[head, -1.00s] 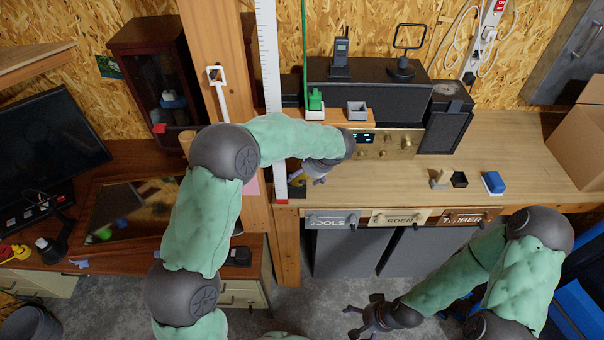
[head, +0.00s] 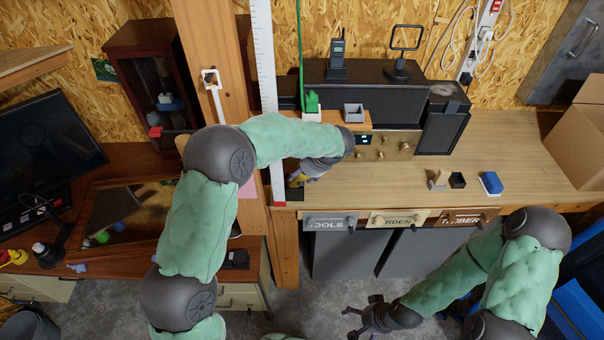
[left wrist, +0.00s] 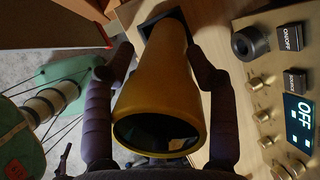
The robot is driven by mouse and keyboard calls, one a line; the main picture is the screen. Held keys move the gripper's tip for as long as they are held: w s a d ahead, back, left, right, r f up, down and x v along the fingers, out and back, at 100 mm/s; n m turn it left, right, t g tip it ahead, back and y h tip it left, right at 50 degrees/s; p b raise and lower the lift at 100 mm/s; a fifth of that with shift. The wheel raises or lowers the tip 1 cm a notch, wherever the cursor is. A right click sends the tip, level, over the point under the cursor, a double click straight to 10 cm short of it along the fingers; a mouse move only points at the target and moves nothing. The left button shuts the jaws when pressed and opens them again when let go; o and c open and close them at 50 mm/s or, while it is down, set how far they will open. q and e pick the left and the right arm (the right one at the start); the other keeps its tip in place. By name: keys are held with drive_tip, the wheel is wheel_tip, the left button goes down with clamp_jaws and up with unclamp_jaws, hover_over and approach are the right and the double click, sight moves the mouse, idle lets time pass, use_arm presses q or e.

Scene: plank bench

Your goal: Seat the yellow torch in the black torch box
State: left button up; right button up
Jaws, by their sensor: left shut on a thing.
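The yellow torch (left wrist: 160,85) is between the two dark fingers of my left gripper (left wrist: 160,62), which is shut on it. Its wide lens end faces the wrist camera and its narrow end points at the black torch box (left wrist: 153,22). I cannot tell whether the narrow end is inside the box. My right gripper (head: 350,323) is open and empty, low in front of the bench.
A brass-fronted device (head: 385,146) with knobs and a lit display stands right beside the left gripper. A wooden post (head: 215,90) and a white ruler (head: 263,60) rise at its left.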

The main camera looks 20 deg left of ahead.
use_arm(q)
drive_tip(key=s+r, duration=0.1)
drive_tip(key=r, duration=0.1)
drive_tip(key=s+d+r, duration=0.1)
drive_tip(key=r, duration=0.2)
drive_tip(key=s+d+r, duration=0.1)
drive_tip(key=r, duration=0.1)
drive_tip(key=shift+s+d+r, duration=0.1)
drive_tip(key=shift+s+r, duration=0.05)
drive_tip(key=shift+s, duration=0.15)
clamp_jaws()
drive_tip(key=s+d+r, duration=0.4)
drive_tip(key=s+d, duration=0.1)
drive_tip(key=s, duration=0.3)
drive_tip(key=shift+d+r, duration=0.15)
drive_tip(key=shift+r, duration=0.15)
